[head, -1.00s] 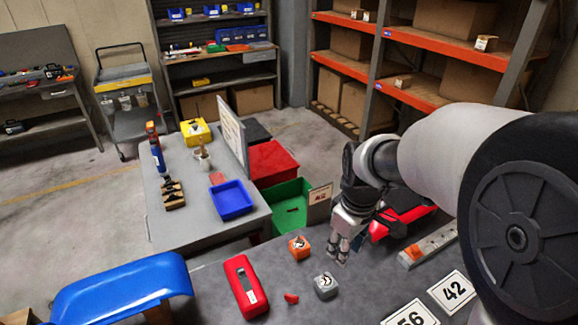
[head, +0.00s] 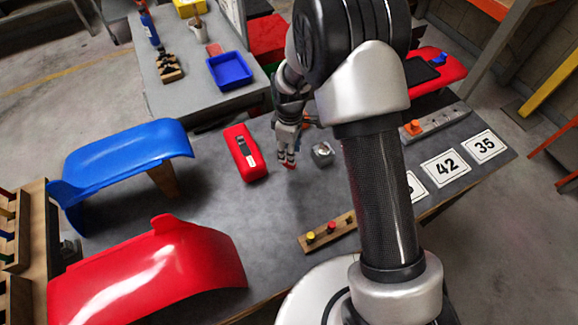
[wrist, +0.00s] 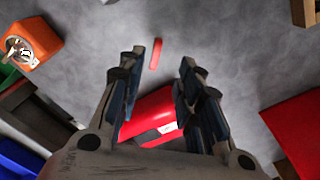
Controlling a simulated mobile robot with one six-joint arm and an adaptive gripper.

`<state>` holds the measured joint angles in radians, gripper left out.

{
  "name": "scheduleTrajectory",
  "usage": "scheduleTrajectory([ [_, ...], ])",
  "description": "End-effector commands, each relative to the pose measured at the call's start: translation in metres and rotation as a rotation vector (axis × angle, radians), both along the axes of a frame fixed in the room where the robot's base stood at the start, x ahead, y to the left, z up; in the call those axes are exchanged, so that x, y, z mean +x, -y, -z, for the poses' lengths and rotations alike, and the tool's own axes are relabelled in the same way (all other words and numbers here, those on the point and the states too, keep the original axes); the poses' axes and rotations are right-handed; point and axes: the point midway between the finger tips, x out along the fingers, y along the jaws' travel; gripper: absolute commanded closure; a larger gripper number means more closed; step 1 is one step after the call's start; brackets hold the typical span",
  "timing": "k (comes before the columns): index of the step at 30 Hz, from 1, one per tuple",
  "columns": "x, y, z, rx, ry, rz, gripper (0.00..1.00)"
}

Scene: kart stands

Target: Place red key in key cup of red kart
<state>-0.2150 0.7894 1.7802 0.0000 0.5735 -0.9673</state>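The red key (wrist: 156,53) lies on the grey table as a small narrow red piece, ahead of and between my open fingers in the wrist view. In the head view the key is mostly hidden at the fingertips. I cannot tell which part is the red kart's key cup; red bodywork (head: 150,275) stands at the front left.
An orange block (wrist: 30,45) is at the wrist view's left. Blue bodywork (head: 125,155) stands left. A wooden strip with coloured buttons (head: 328,233) lies in front. Number cards (head: 446,168) lie right.

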Motion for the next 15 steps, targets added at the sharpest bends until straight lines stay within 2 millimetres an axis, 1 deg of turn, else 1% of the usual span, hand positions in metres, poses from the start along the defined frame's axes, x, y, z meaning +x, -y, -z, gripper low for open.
scheduleTrajectory([
  [1,0.0,0.0,0.009,0.0,0.0,0.0,0.68],
  [3,0.0,0.0,0.015,0.0,0.001,0.0,0.68],
  [8,0.001,0.0,0.021,0.001,0.001,0.001,0.68],
  [10,0.002,0.0,0.026,0.001,0.001,0.001,0.68],
  [15,0.006,-0.001,0.052,0.0,0.0,0.001,0.68],
])
